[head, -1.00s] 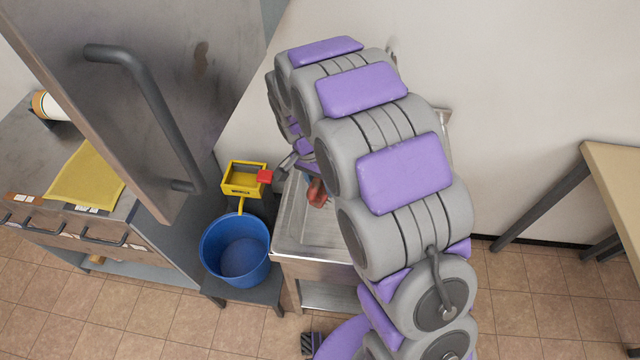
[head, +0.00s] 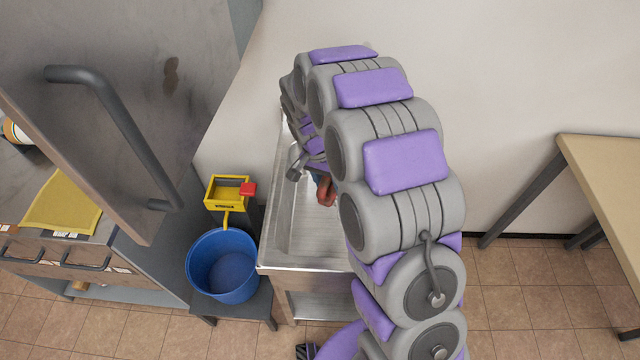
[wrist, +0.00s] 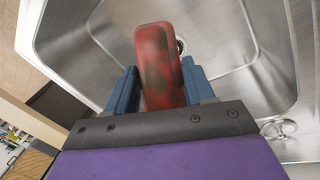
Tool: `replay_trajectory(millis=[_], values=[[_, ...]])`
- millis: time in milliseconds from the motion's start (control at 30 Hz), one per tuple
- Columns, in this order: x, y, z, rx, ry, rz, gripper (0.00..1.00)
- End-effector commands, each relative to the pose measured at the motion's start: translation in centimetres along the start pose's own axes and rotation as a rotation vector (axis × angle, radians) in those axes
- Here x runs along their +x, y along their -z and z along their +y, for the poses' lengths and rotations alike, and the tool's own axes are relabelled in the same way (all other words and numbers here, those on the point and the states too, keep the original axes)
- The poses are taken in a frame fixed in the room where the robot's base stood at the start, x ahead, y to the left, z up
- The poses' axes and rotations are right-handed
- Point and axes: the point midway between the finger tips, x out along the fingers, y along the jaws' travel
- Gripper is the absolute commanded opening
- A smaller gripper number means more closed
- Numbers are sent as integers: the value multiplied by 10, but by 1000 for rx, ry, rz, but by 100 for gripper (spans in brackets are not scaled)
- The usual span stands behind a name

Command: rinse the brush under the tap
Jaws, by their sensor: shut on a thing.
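The brush (wrist: 160,65) shows as a red block with dark stains in the wrist view. My gripper (wrist: 160,88) is shut on it, with a blue finger on each side. The brush also shows in the head view as a small red piece (head: 326,191) below the arm's end. It is over the metal sink (head: 284,245). In the wrist view the steel basin (wrist: 85,60) lies behind the brush, with a round drain partly hidden by it. The bristles cannot be made out. My arm covers much of the sink, and I cannot pick out the tap's spout.
A blue bucket (head: 222,268) stands on a low stand left of the sink. A yellow box with a red part (head: 228,190) is above it. A large grey panel with a handle (head: 115,110) fills the left. A wooden table (head: 600,150) is at right.

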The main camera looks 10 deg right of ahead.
Motion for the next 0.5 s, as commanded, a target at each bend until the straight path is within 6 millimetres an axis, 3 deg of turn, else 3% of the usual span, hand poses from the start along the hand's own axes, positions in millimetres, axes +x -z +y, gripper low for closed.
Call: replay_trajectory(millis=[500], values=[[15, 40, 18, 2, 0, 0, 19]])
